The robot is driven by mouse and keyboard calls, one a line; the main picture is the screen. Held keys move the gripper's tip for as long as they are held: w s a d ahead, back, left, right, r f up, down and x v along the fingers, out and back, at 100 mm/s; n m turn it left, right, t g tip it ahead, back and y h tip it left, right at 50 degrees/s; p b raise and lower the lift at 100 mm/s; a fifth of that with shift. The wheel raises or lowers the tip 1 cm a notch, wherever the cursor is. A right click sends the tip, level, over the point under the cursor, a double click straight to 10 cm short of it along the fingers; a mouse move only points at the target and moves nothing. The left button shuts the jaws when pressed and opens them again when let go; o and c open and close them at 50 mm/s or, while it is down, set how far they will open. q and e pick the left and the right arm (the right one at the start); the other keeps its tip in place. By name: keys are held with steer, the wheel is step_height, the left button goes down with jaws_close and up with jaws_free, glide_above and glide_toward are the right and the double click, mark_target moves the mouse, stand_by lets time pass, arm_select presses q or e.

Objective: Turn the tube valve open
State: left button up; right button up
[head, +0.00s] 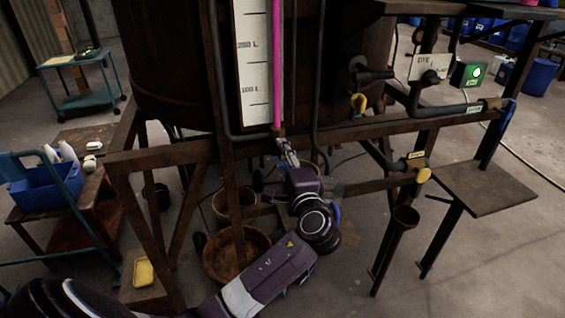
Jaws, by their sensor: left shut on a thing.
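The sight tube (277,60), filled with pink liquid, runs up a white scale on the dark vat (170,50). At its foot is the small brass-coloured tube valve (278,132). My left gripper (284,146) reaches up from below to the foot of the tube. Its fingers are shut on the tube valve just under the pink column. The fingers hide most of the valve's handle, so I cannot tell its angle. My right gripper is not in view.
A rusty frame (175,153) crosses just below the vat, close to my left arm. Pipes with yellow-handled valves (423,175) are at the right. A brown basin (237,255) stands below. A blue crate (46,186) is at the left.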

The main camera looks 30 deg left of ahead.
arm_select(q)
steer(key=shift+f+n+b, duration=0.2)
steer(key=shift+n+b, duration=0.3)
steer(key=shift+n, duration=0.2)
steer(key=o, duration=1.2)
steer(key=shift+r, duration=0.1)
steer(key=shift+c, duration=0.2)
steer(key=v, duration=1.2)
